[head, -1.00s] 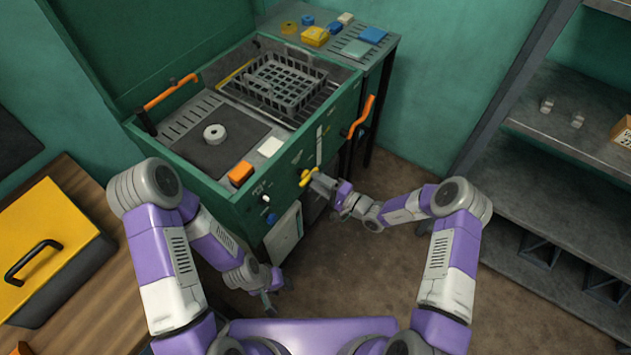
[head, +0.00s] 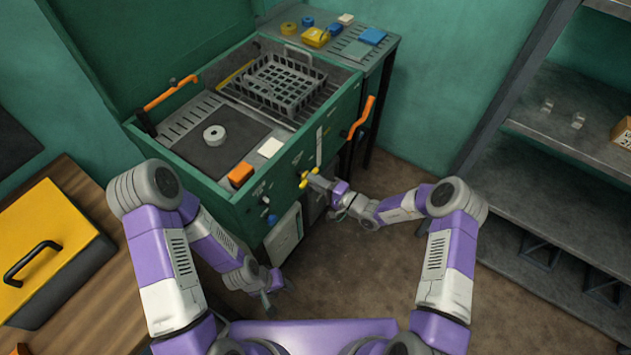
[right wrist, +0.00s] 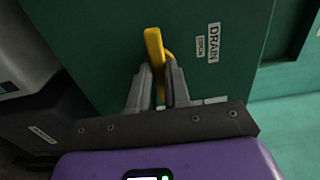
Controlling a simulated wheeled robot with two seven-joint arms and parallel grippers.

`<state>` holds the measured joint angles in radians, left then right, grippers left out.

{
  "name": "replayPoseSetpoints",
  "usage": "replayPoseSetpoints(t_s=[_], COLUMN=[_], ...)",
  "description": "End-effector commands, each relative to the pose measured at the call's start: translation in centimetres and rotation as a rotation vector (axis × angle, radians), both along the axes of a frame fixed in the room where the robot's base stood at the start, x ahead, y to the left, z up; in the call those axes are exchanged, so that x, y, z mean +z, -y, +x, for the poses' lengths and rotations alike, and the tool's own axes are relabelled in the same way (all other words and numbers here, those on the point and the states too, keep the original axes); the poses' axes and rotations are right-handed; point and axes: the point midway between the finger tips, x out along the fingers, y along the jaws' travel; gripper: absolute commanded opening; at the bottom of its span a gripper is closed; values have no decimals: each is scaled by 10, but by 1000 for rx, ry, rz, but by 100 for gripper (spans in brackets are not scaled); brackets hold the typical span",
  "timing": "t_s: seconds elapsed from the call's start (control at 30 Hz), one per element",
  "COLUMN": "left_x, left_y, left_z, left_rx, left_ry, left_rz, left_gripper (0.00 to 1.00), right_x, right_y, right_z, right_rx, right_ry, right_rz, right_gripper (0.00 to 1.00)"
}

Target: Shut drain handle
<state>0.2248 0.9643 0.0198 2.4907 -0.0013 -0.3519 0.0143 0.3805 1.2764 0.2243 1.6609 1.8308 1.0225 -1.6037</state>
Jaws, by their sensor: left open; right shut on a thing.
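The yellow drain handle (right wrist: 154,48) is on the front face of the green machine, beside a label reading DRAIN (right wrist: 213,43). In the right wrist view it stands nearly upright in the picture, leaning slightly. My right gripper (right wrist: 157,80) is shut on the handle, one finger on each side of it. In the head view the yellow handle (head: 304,180) shows at the tip of my right gripper (head: 313,178), which hides part of it. My left gripper (head: 267,299) is open and empty, low in front of the machine, away from the handle.
The green machine (head: 233,213) holds a dark basket (head: 282,82) and a white ring (head: 214,134). An orange lever (head: 361,117) sits on its right side. A yellow case (head: 50,245) lies on the wooden bench at left. Grey shelves (head: 570,140) stand at right. Floor between is clear.

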Motion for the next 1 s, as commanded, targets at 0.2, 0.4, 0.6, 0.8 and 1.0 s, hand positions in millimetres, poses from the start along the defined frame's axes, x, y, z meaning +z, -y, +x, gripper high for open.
replayPoseSetpoints(t_s=[0.2, 0.4, 0.6, 0.8, 1.0], left_x=[1, 0, 0, 1, 7], left_y=[0, 0, 0, 0, 0], left_z=[0, 0, 0, 0, 0], left_rx=[0, 0, 0, 0, 0], left_ry=[0, 0, 0, 0, 0], left_rz=[0, 0, 0, 0, 0], left_gripper=[43, 43, 43, 43, 43], right_x=[0, 0, 0, 0, 1], right_y=[0, 0, 0, 1, 20], right_z=[0, 0, 0, 0, -13], right_rx=[0, 1, 0, 0, -3], right_ry=[38, 38, 36, 36, 33], right_rz=[-28, -28, -26, -26, -26], right_gripper=[0, 25, 43, 43, 43])
